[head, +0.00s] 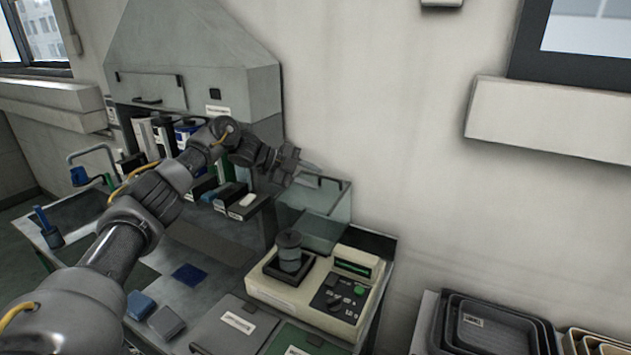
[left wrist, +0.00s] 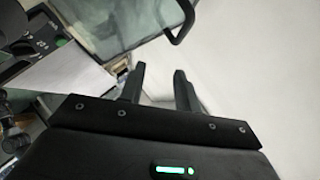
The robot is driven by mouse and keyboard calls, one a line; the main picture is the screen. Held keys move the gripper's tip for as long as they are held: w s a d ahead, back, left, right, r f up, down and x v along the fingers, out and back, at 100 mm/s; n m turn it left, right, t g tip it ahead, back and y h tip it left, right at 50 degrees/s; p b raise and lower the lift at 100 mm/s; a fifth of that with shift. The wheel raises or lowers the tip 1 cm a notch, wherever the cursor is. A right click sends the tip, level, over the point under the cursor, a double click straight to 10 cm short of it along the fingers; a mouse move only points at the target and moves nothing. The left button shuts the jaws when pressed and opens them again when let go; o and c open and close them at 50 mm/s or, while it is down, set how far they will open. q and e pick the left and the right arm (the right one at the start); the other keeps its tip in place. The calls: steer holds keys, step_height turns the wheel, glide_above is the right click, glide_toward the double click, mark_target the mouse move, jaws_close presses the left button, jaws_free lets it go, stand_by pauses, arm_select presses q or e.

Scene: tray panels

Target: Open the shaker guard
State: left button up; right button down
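The shaker (head: 278,292) is a cream unit with a dark control panel, a green-lit display and a grey jar (head: 289,250) on its platform. Its clear guard (head: 325,228) stands at the back, swung up off the jar, which is uncovered. A dark handle (head: 331,182) is at the guard's upper edge. My left gripper (head: 310,167) is beside the guard's top, close to the handle. In the left wrist view its two fingers (left wrist: 159,80) are apart and empty, with the handle (left wrist: 183,24) beyond the tips, not between them. My right gripper is not in view.
A grey hood (head: 190,60) with bottles stands behind my left arm. Blue and grey blocks (head: 153,313) and flat panels (head: 235,325) lie at the front of the bench. Stacked trays (head: 490,330) are at lower right. The wall is close behind the guard.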

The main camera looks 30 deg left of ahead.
arm_select(q)
steer(key=b+v, duration=0.2)
steer(key=v, duration=0.7)
steer(key=shift+s, duration=0.1)
